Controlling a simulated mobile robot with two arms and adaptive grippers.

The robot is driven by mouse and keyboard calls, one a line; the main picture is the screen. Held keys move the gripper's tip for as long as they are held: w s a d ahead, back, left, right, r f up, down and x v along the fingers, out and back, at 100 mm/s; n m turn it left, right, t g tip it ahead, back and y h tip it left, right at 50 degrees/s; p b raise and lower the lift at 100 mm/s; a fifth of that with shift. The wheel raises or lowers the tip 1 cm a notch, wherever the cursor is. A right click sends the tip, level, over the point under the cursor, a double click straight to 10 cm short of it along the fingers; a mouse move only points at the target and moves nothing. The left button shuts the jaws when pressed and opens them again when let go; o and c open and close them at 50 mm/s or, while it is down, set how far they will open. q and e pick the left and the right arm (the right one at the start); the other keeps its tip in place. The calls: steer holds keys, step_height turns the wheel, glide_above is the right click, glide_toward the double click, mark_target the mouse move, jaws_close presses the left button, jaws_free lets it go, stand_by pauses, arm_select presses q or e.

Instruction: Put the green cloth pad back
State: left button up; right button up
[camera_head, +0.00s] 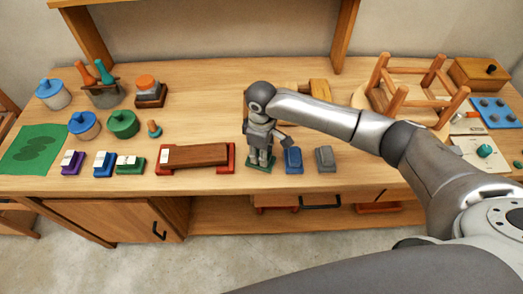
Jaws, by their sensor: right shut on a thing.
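My right gripper (261,153) points down over the front part of the bench, its arm coming in from the right. It is shut on the green cloth pad (262,163), of which only a low green edge shows around the fingertips. The fingers hide most of it, and I cannot tell whether it rests on the bench top or is just above it. A blue pad-like block (293,160) and a grey one (325,158) sit in a row just right of the gripper. My left gripper is not in view.
A red tray with a brown bar (196,155) lies close left of the gripper. Purple (72,162), blue (103,164) and green (130,164) blocks stand farther left. An upturned stool (404,92) stands behind my right arm. The bench (215,90) is clear at back centre.

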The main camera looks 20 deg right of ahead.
steer(key=shift+f, duration=0.15)
steer(key=o, duration=0.9)
step_height(320, 180, up, 12)
steer(key=shift+r+b, duration=0.2)
steer(key=shift+b, duration=1.05)
